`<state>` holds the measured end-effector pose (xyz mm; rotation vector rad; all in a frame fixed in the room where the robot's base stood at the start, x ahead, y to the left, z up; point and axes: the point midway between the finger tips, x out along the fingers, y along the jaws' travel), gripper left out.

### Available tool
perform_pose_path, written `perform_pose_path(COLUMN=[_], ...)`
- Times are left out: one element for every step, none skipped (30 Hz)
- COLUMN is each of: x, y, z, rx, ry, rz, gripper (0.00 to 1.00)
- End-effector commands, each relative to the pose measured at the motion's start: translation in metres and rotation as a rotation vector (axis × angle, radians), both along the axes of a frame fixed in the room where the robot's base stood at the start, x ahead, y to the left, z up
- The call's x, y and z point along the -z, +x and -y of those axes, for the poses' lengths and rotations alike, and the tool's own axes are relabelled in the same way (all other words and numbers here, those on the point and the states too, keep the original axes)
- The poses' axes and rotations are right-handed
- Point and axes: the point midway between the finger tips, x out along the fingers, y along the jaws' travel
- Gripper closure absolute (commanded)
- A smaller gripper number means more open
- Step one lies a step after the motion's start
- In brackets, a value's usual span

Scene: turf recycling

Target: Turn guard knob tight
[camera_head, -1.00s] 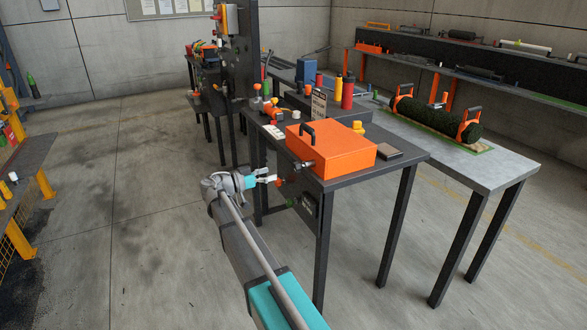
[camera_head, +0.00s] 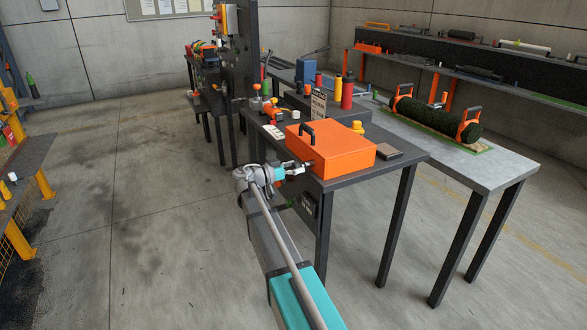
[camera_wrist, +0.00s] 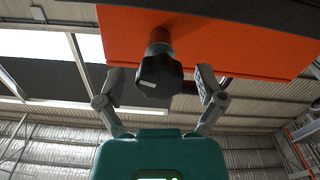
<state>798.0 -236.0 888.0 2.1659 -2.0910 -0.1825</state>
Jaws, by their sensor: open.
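The orange guard (camera_head: 340,152) with a black handle on top sits on the dark table. The guard knob (camera_wrist: 160,78) is black and lobed with a pale mark, on a short stem at the guard's orange face (camera_wrist: 225,45). My gripper (camera_wrist: 162,76) is open, with one finger on each side of the knob. A gap shows at the left finger and a smaller one at the right; contact cannot be told. In the head view my gripper (camera_head: 304,168) is at the guard's front left side, and its fingers largely hide the knob.
The dark table (camera_head: 350,178) also carries a yellow knob (camera_head: 357,127), a flat dark pad (camera_head: 389,152) and a small sign (camera_head: 318,104). A grey table (camera_head: 495,168) with a turf roll (camera_head: 430,115) stands at right. The floor to the left is open.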

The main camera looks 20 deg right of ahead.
Motion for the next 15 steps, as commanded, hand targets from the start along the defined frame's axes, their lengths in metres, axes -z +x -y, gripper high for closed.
perform_pose_path(x=[0.0000, 0.0000, 0.0000, 0.0000, 0.0000, 0.0000, 0.0000, 0.0000, 0.0000, 0.0000, 0.0000, 0.0000, 0.0000, 0.0000, 0.0000], y=[0.0000, 0.0000, 0.0000, 0.0000, 0.0000, 0.0000, 0.0000, 0.0000, 0.0000, 0.0000, 0.0000, 0.0001, 0.0000, 0.0000, 0.0000], z=[-0.0001, -0.0002, -0.0003, -0.0004, -0.0004, -0.0005, -0.0005, -0.0006, -0.0006, -0.0007, -0.0007, -0.0008, -0.0008, -0.0008, -0.0008], rx=[0.000, 0.000, 0.000, 0.000, 0.000, 0.000, 0.000, 0.000, 0.000, 0.000, 0.000, 0.000, 0.000, 0.000, 0.000], ry=[0.000, 0.000, 0.000, 0.000, 0.000, 0.000, 0.000, 0.000, 0.000, 0.000, 0.000, 0.000, 0.000, 0.000, 0.000], rz=[0.000, 0.000, 0.000, 0.000, 0.000, 0.000, 0.000, 0.000, 0.000, 0.000, 0.000, 0.000, 0.000, 0.000, 0.000], gripper=[0.12, 0.12, 0.12, 0.12, 0.14, 0.22, 0.27, 0.33, 0.40, 0.46, 0.51, 0.59, 0.64, 0.70, 0.77])
